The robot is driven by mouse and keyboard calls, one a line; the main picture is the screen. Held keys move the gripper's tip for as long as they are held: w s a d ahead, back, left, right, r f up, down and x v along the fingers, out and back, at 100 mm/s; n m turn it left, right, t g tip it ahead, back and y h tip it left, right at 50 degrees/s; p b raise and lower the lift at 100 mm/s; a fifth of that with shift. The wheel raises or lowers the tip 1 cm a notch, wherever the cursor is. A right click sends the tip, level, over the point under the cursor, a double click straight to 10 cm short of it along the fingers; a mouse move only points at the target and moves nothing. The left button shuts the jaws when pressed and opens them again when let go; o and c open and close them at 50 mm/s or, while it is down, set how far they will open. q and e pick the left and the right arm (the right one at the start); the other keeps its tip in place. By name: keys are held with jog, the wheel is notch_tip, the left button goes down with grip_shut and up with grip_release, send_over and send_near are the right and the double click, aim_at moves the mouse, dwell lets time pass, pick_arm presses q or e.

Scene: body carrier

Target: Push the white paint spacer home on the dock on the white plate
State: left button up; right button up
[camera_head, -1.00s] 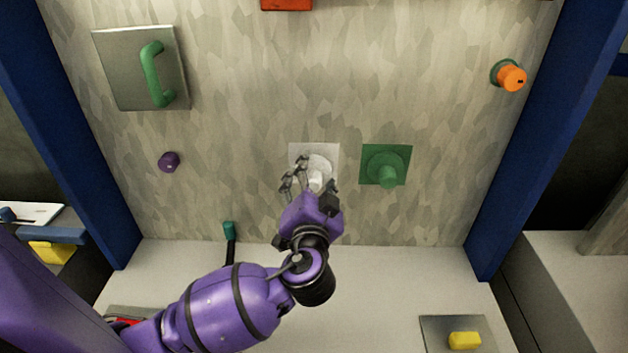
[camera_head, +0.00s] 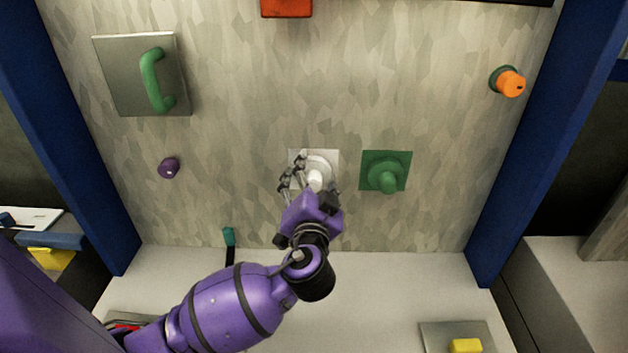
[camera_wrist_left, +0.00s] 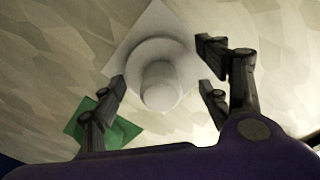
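The white plate (camera_head: 330,155) is on the speckled wall panel, with the white paint spacer (camera_head: 315,179) on it. The spacer is a round disc with a blunt peg pointing out; in the left wrist view the peg (camera_wrist_left: 161,86) faces the camera. My left gripper (camera_head: 310,180) is at the plate. In the left wrist view its fingers (camera_wrist_left: 165,82) are spread on both sides of the spacer, with visible gaps. Whether they touch it, and how deep the spacer sits on its dock, I cannot tell. The dock is hidden behind the spacer. My right gripper is out of view.
A green plate (camera_head: 367,157) with a green peg piece (camera_head: 388,178) is just right of the white plate. A purple knob (camera_head: 169,168), a green-handled metal door (camera_head: 118,75) and an orange knob (camera_head: 510,84) are farther off. Blue posts bound the panel.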

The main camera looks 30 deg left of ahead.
pick_arm(q)
jog(key=shift+o, duration=0.7)
jog(key=shift+s, duration=0.1)
jog(key=shift+s+d, duration=0.25)
jog(key=shift+s, duration=0.1)
jog(key=v, duration=1.1)
